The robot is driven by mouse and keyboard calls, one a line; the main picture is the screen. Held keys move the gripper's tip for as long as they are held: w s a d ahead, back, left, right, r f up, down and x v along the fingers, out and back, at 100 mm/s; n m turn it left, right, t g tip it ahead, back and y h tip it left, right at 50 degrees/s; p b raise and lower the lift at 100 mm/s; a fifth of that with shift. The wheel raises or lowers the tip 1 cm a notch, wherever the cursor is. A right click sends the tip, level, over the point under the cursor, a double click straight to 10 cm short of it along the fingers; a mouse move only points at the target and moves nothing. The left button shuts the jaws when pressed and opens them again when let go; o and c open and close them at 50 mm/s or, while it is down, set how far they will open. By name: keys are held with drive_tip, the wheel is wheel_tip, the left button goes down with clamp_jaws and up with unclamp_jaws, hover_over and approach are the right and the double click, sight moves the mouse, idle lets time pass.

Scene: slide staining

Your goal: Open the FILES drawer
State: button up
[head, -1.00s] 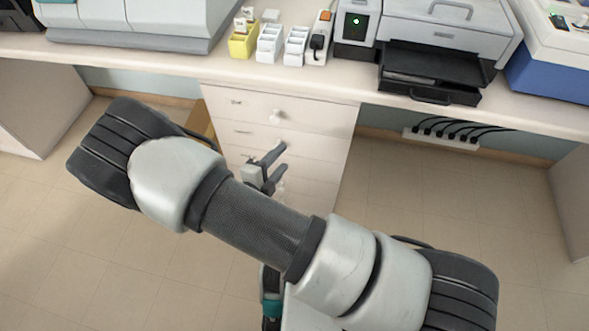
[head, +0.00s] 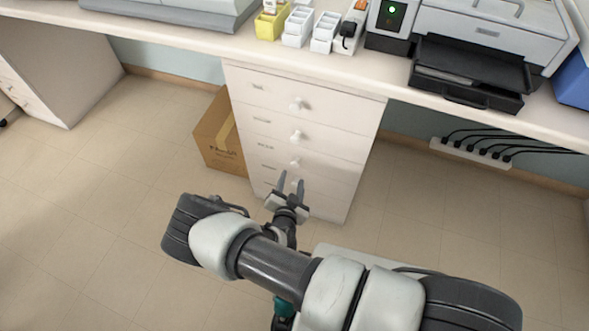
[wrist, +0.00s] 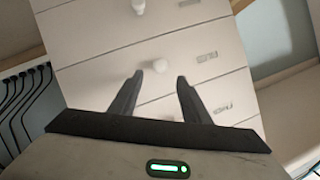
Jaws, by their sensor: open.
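A white cabinet (head: 352,165) under the counter has a stack of drawers, all shut, each with a round white knob and a small label on the left. In the head view the upper knobs (head: 296,104) are clear, and my gripper (head: 290,182) overlaps the lowest drawer front. My gripper is open and empty, its fingers pointing at the cabinet. In the wrist view one knob (wrist: 160,66) appears just beyond and between the fingertips, apart from them. Another knob (wrist: 138,6) is at the top edge.
A cardboard box (head: 219,135) stands on the floor at the cabinet's left side. A power strip with cables (head: 470,152) is on the wall to the right. A printer (head: 470,70) and small trays (head: 298,27) are on the counter above. The floor in front is clear.

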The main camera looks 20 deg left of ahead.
sight(295, 166)
drive_tip(key=b+x, duration=0.1)
drive_tip(key=x, duration=0.7)
drive_tip(key=shift+b, duration=0.3)
drive_tip(key=shift+c, duration=0.3)
clamp_jaws()
